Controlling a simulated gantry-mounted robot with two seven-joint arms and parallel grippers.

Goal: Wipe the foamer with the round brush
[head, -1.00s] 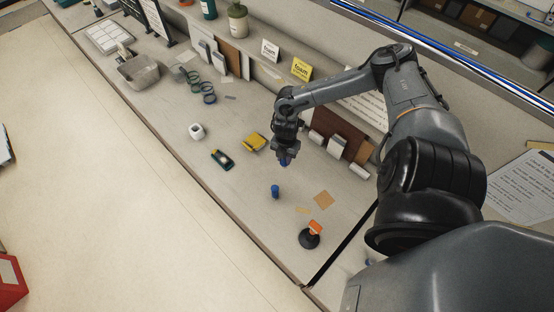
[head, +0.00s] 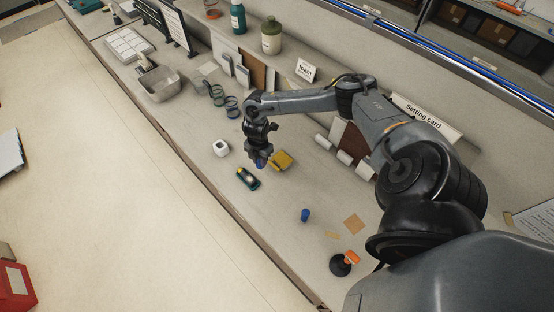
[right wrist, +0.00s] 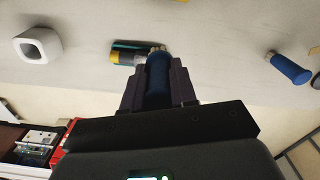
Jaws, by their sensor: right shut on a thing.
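My right gripper (head: 260,160) is shut on a blue-handled piece that looks like the round brush (right wrist: 158,75); its pale tip points away from the jaws. It hangs over the counter between a small dark green and yellow device (head: 247,178) and a yellow block (head: 282,160). In the right wrist view the device (right wrist: 128,54) lies just beyond the brush tip, on the left; I cannot tell if they touch. Nothing is labelled foamer; this device may be it. My left gripper is not in view.
A white ring-like piece (head: 220,148) lies left of the device. A second blue cylinder (head: 305,214), a tan square (head: 354,223) and a black-based orange-topped tool (head: 343,262) are nearer the front right.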

